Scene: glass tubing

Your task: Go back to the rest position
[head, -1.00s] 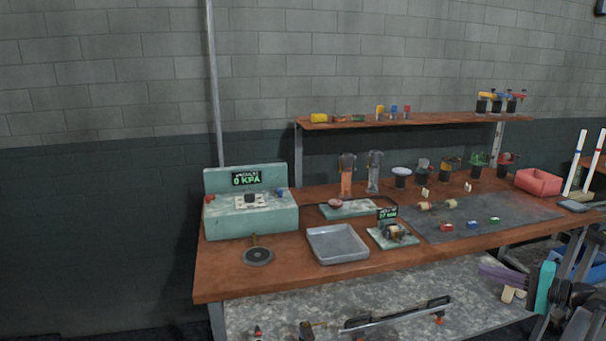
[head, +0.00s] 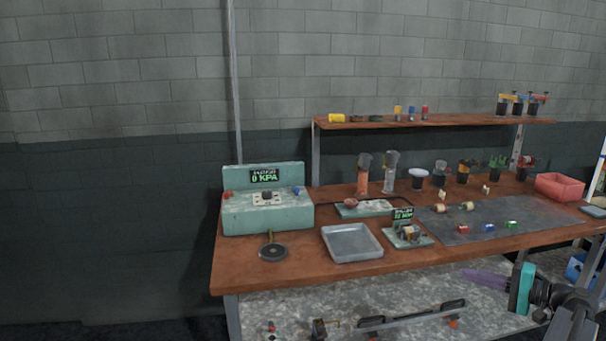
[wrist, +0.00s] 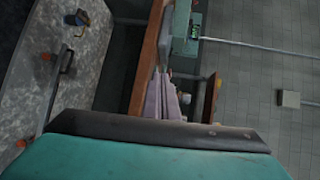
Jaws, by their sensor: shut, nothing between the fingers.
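My gripper (head: 466,276) is at the lower right of the head view, in front of the workbench and near its lower shelf. Its purple fingers are together with nothing between them, and its teal body (head: 522,288) is behind them. In the wrist view the fingers (wrist: 160,80) point up the picture towards the bench edge, above a teal body with a dark band. My gripper touches nothing that I can see.
The brown workbench (head: 290,273) carries a pressure box (head: 268,215), a grey tray (head: 352,243), a red bin (head: 560,187) and several glass pieces. The speckled lower shelf (head: 300,305) holds a dark-handled bar (head: 410,317). The floor at left looks clear.

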